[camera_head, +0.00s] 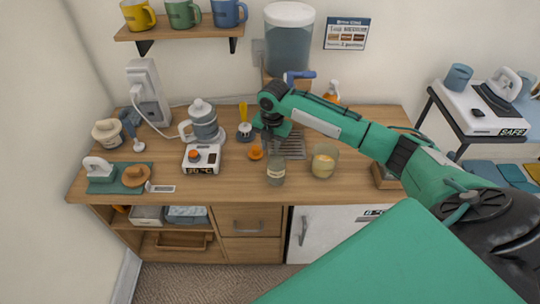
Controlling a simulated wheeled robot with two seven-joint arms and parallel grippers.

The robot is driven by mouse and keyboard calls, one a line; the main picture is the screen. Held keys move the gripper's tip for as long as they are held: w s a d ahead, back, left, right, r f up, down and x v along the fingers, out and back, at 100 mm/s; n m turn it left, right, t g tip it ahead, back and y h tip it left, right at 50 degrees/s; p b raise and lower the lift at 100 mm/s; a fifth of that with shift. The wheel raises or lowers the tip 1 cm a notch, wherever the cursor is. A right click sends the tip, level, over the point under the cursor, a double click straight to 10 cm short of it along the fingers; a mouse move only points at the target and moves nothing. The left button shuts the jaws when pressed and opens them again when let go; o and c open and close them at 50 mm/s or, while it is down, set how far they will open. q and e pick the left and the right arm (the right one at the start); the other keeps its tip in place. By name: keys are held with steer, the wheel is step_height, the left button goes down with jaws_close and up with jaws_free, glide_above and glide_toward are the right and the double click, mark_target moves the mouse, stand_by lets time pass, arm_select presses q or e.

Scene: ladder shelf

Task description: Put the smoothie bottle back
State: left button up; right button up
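A small clear bottle with a pale label (276,175) stands upright near the front edge of the wooden counter (230,189); it looks like the smoothie bottle. My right arm reaches in from the right, and my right gripper (269,149) points down just behind and above the bottle's top. The fingers are small and dark in this view, so I cannot tell whether they are open or shut, or whether they touch the bottle. My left gripper is not in view.
A glass with yellowish contents (324,160) stands right of the bottle. A small orange item (255,152) and a white scale-like box (202,158) are to its left. A kettle-like jug (203,121) and a large water dispenser (288,45) stand behind. Mugs line the wall shelf (185,32).

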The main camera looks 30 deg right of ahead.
step_height(320, 180, up, 6)
steer(key=shift+s+d, duration=0.1)
stand_by(0.5)
